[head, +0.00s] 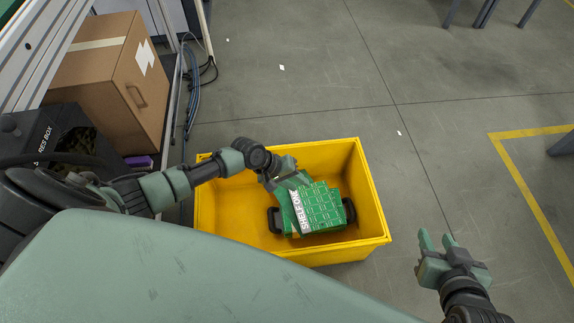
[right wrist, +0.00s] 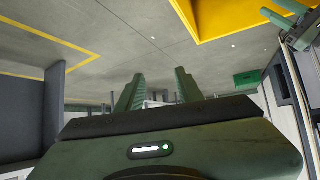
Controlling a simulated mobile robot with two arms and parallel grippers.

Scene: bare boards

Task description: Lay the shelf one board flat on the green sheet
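The shelf one board (head: 324,208) is a green circuit board with a white strip lettered "SHELF ON…", its last letters covered by my left gripper. It is inside the yellow bin, turned at an angle. My left gripper (head: 289,181) reaches in from the left and is closed on the board's upper left end. A plain green surface (head: 287,214), likely the green sheet, shows beside and under the board; most of it is hidden. I cannot tell whether the board touches it. My right gripper (head: 437,243) is open and empty outside the bin, its two fingers apart in the right wrist view (right wrist: 160,90).
The yellow bin (head: 376,205) has raised walls around the board. Black handles (head: 350,210) show at both sides of the green surface. A cardboard box (head: 110,80) and a black box (head: 50,135) stand at left.

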